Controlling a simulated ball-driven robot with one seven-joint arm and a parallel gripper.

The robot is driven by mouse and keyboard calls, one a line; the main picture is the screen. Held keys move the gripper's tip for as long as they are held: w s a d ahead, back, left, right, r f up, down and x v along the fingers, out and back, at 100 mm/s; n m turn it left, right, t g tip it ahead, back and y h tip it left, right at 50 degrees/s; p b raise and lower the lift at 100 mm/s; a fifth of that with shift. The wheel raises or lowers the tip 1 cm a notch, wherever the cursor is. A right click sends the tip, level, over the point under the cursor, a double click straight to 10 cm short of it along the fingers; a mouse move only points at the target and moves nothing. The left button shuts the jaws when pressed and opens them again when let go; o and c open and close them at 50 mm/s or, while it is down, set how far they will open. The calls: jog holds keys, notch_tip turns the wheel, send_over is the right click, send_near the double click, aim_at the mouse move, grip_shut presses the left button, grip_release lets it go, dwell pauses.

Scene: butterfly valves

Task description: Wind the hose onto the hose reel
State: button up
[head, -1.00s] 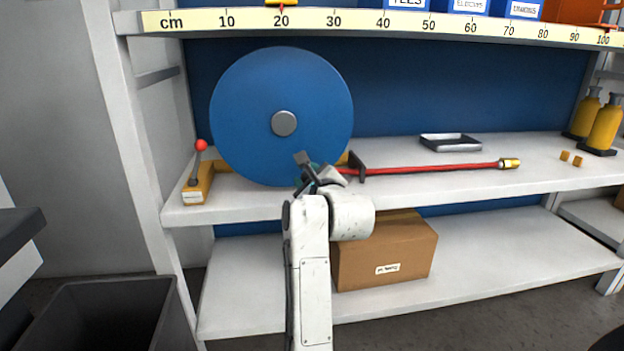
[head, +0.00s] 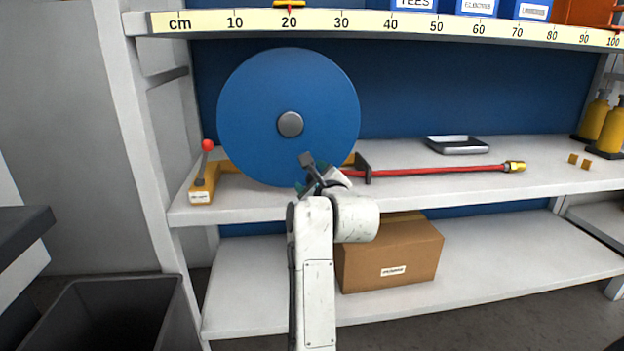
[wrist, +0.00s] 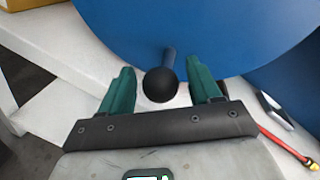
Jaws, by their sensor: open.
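The hose reel (head: 289,90), a large blue disc with a grey hub (head: 290,124), stands upright on the middle shelf. The red hose (head: 430,170) runs right from a dark guide plate (head: 363,168) beside the reel and lies along the shelf, ending in a brass fitting (head: 515,166). My gripper (head: 318,177) is at the reel's lower right front. Contact with the knob cannot be told.
A red-knobbed lever (head: 203,175) on a yellow base stands left of the reel. A grey tray (head: 457,145) lies behind the hose. Yellow bottles (head: 603,128) and small yellow blocks (head: 580,161) are at right. A cardboard box (head: 390,255) sits on the lower shelf. A ruled upper shelf edge (head: 390,25) runs above.

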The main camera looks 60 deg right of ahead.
jog(key=v, duration=1)
jog(key=shift+s+a+p, duration=0.2)
jog(key=shift+a+p, duration=0.1)
jog(key=shift+p, duration=0.15)
